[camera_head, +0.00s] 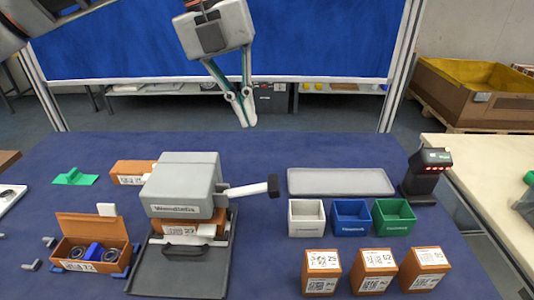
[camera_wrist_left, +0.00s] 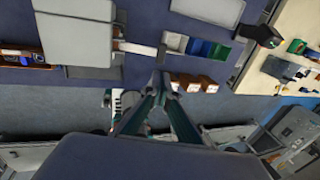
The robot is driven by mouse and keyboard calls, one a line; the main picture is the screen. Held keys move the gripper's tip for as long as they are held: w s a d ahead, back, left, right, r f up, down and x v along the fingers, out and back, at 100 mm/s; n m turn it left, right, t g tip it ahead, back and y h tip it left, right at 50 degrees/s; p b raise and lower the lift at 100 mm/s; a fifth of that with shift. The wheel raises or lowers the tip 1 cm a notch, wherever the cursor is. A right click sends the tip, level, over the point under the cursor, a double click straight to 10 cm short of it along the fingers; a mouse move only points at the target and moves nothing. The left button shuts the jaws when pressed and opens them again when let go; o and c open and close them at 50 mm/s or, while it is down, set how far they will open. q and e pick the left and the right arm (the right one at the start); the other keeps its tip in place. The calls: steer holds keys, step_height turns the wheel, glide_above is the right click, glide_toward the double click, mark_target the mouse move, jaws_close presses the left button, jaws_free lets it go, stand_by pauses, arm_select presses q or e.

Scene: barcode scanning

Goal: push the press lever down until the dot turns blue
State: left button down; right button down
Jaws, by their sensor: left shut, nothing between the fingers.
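The grey press (camera_head: 183,185) stands left of centre on the blue table, with a brown box (camera_head: 187,227) under its head. Its lever (camera_head: 250,189) sticks out to the right, white with a black end knob, roughly level. It also shows in the left wrist view (camera_wrist_left: 140,48). My left gripper (camera_head: 246,122) is shut and empty, above and behind the lever, apart from it, pointing down. Its fingers also show in the left wrist view (camera_wrist_left: 160,80). I cannot make out a dot on the press. My right gripper is not in view.
A grey tray (camera_head: 340,181), white, blue and green bins (camera_head: 352,217) and several brown boxes (camera_head: 373,270) stand right of the press. A black scanner (camera_head: 424,174) stands at the right. An open brown box (camera_head: 92,240) with parts lies at the left.

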arm_select(q)
glide_toward(271, 182)
steer(key=x, duration=0.5)
steer(key=shift+f, duration=0.15)
steer(key=shift+w+d+f, duration=0.1)
steer(key=shift+d+f, duration=0.05)
steer(key=shift+f, duration=0.6)
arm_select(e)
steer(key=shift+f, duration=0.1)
arm_select(q)
steer(key=shift+d, duration=0.15)
